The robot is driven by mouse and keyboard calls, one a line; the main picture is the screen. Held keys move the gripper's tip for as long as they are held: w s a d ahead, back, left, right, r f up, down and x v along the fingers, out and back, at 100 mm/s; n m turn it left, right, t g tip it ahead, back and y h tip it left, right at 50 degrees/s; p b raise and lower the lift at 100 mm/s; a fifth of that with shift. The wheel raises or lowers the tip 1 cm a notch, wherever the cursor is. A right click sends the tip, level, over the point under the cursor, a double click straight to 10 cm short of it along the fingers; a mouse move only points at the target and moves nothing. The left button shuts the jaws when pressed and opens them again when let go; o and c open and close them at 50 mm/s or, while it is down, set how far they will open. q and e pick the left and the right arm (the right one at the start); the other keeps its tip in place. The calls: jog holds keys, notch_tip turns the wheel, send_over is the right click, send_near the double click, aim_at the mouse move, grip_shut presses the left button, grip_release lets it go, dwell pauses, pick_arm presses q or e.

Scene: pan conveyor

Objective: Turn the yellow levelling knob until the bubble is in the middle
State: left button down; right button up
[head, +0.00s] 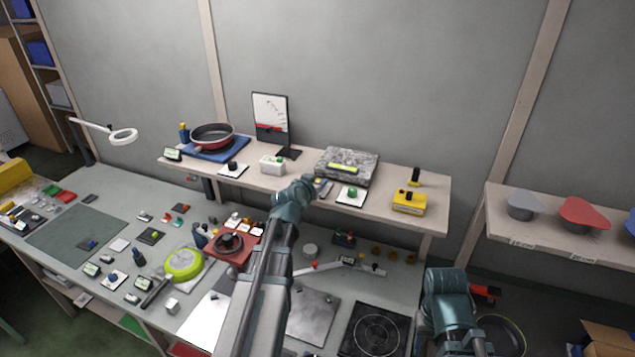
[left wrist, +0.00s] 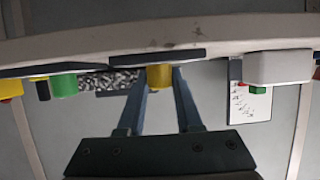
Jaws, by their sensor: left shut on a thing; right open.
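The yellow levelling knob (left wrist: 160,77) sits on a dark base at the shelf edge. It is between the fingers of my left gripper (left wrist: 159,84), which is shut on it. In the head view the left gripper (head: 316,187) reaches the shelf just in front of the grey speckled block (head: 334,178) and hides the knob. A yellow-green level vial (head: 343,168) lies on top of the block; its bubble is too small to make out. My right gripper (head: 448,290) is low at the right, away from the shelf; its fingers are hard to see.
A white block with a green knob (head: 352,192) stands right of my left gripper. A yellow box (head: 409,206) is further right. The bench below is crowded.

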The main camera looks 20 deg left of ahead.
dwell(0.3)
pick_arm(q)
jog(key=c, duration=0.6)
grip_release()
jog(key=shift+s, duration=0.1)
